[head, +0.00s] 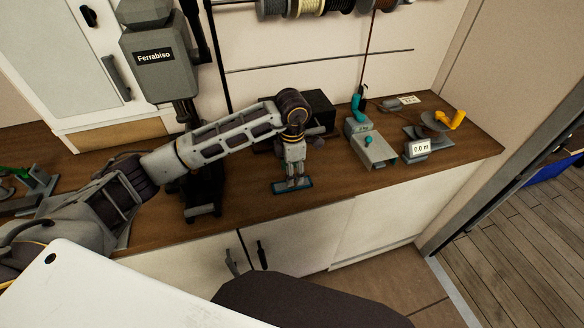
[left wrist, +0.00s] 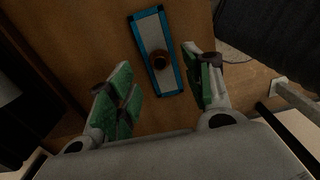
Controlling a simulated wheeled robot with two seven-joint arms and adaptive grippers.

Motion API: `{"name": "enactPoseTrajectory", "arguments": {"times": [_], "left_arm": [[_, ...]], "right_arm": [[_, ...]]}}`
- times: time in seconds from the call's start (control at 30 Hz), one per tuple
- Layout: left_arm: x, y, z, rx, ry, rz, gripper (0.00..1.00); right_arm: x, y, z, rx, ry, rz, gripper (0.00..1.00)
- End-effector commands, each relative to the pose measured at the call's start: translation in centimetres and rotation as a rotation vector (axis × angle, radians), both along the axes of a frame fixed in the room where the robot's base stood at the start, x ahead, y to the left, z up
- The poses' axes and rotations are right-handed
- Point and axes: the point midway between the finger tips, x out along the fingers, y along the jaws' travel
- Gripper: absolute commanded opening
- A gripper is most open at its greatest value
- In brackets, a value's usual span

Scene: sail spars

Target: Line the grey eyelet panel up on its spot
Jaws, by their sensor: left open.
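In the left wrist view, a grey panel (left wrist: 152,34) with a round brown knob or ring (left wrist: 159,60) lies flat on the wooden counter, within a blue rectangular border (left wrist: 177,62). I cannot tell whether the border belongs to the panel or is a marking under it. In the head view the blue-edged rectangle (head: 278,188) shows near the counter's front edge, partly covered by my fingers. My left gripper (head: 292,182) points down over it, open and empty. In the left wrist view its green-padded fingers stand apart on either side of the panel's near part. My right gripper is not seen.
A dark box (head: 308,107) stands behind my gripper. A grey-green device (head: 375,147) and a stand with an orange handle and "0.0 m" display (head: 419,148) are to the right. A black stand (head: 203,195) is to the left. Bare counter (head: 345,183) lies right of the panel.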

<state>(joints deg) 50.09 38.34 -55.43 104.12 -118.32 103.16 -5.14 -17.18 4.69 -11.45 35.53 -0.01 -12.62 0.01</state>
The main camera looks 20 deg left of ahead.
Motion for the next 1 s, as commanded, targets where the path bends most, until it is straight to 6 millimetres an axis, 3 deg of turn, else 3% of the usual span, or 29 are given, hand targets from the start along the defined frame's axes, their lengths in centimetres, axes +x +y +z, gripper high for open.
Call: {"name": "enactPoseTrajectory", "arguments": {"times": [0.5, 0.73, 1.0], "left_arm": [[0.0, 0.0, -4.7, -0.001, 0.001, 0.0, 0.51], [0.0, 0.0, -4.3, -0.001, -0.001, 0.0, 0.23], [0.0, 0.0, -4.0, -0.001, -0.001, 0.0, 0.23]], "right_arm": [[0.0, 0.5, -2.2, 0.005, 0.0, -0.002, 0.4], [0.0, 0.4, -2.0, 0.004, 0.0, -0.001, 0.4], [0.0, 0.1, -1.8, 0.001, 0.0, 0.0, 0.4]]}}
